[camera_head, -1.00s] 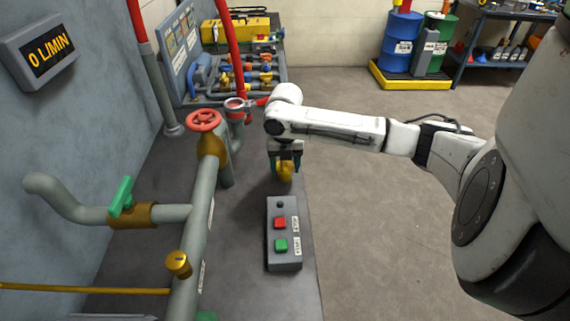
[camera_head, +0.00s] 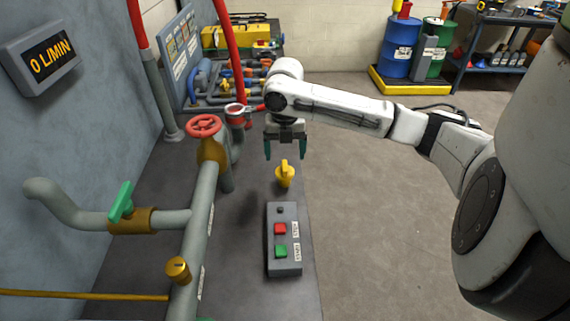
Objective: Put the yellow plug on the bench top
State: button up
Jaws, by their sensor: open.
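The yellow plug (camera_head: 285,175) stands on the dark grey bench top (camera_head: 240,240), just behind the grey button box, near the bench's right edge. My gripper (camera_head: 285,150) is open and empty above the plug, with its two dark green fingers apart and pointing down. A gap shows between the fingertips and the plug's body; the plug's upper tip is near fingertip level in the picture.
The button box (camera_head: 284,262) with red and green buttons lies in front of the plug. Grey pipework with a red handwheel (camera_head: 204,126) and a green valve handle (camera_head: 122,199) stands to the left. Bare floor lies right of the bench.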

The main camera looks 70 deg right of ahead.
notch_tip(320, 180, up, 5)
jog(key=shift+f, duration=0.1)
